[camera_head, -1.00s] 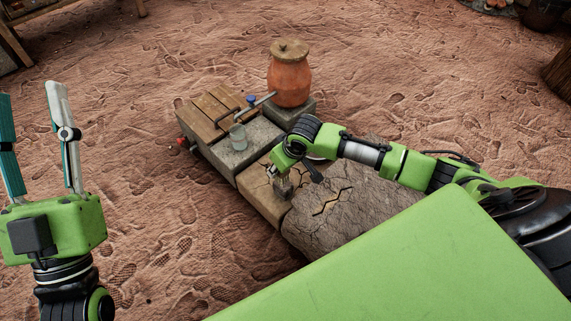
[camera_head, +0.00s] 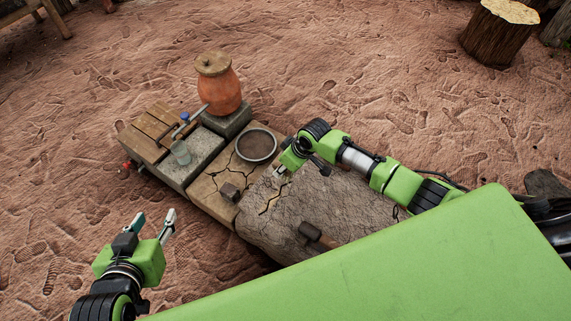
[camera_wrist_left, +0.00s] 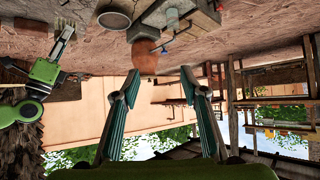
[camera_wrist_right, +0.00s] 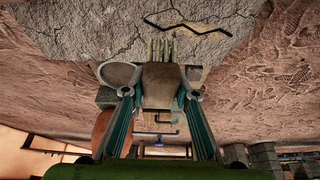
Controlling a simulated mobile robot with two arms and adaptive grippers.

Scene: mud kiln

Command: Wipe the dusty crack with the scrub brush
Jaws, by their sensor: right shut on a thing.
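The dusty crack is a dark zigzag with tan edges on a grey rock slab; it shows in the head view (camera_head: 269,201) and in the right wrist view (camera_wrist_right: 190,27). My right gripper (camera_head: 284,172) is at the crack's upper end in the head view. In the right wrist view it is shut on the scrub brush (camera_wrist_right: 161,86), a brown block with pale bristles pointing towards the crack. I cannot tell whether the bristles touch the rock. My left gripper (camera_head: 154,226) is open and empty, left of the work blocks.
A small brown block (camera_head: 230,192) sits on the cracked tan slab (camera_head: 207,196), near a round dark dish (camera_head: 256,146). A brown-headed tool (camera_head: 317,236) lies on the rock. Sandy ground is clear at left.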

